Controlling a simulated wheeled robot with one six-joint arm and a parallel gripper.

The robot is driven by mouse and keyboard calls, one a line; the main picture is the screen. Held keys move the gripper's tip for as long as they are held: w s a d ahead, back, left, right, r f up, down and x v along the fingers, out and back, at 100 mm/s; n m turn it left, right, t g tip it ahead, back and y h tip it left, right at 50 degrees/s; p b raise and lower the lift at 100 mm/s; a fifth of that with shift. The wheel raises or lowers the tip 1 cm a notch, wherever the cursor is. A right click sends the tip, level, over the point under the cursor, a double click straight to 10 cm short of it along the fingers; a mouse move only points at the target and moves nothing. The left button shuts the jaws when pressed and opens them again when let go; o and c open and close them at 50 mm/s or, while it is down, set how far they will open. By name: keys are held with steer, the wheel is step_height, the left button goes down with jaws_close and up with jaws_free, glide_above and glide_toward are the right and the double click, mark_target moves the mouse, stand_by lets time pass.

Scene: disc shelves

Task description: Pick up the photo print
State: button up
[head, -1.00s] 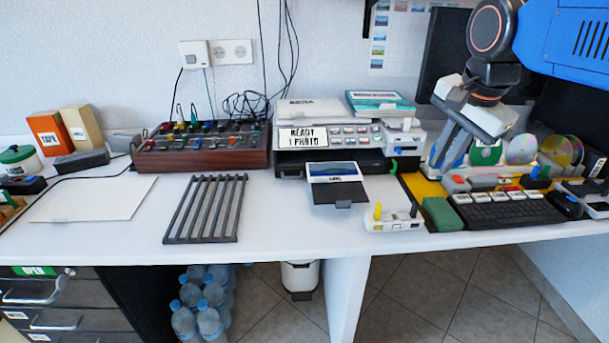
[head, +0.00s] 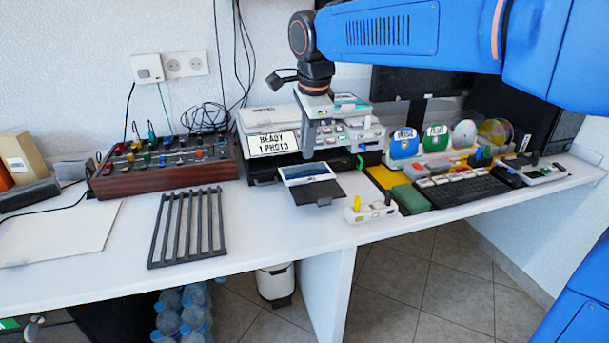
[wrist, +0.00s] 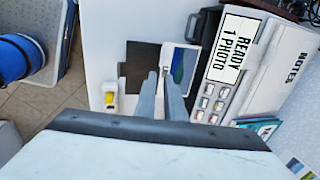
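The photo print (head: 308,173), white-bordered with a dark blue picture, lies at the front of the printer, partly over its black output tray (head: 318,192). In the wrist view the photo print (wrist: 180,66) shows just past my fingertips, its near part partly covered by them. My gripper (head: 309,152) points down in front of the printer's face, above and behind the print, apart from it. In the wrist view my gripper (wrist: 159,73) shows two grey fingers with a narrow gap between them and nothing held.
The printer (head: 262,162) carries a "READY 1 PHOTO" sign (head: 272,143). A white device with a yellow knob (head: 370,209) stands right of the tray. A dark slatted rack (head: 188,228) lies to the left. Discs and a keyboard (head: 462,190) are at right. White desk is clear before the tray.

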mark_target(304, 186)
steer(key=x, duration=1)
steer(key=shift+w+a+f, duration=0.1)
steer(key=shift+w+f, duration=0.1)
steer(key=shift+f, duration=0.15)
jaws_close()
steer(key=shift+r, duration=0.1)
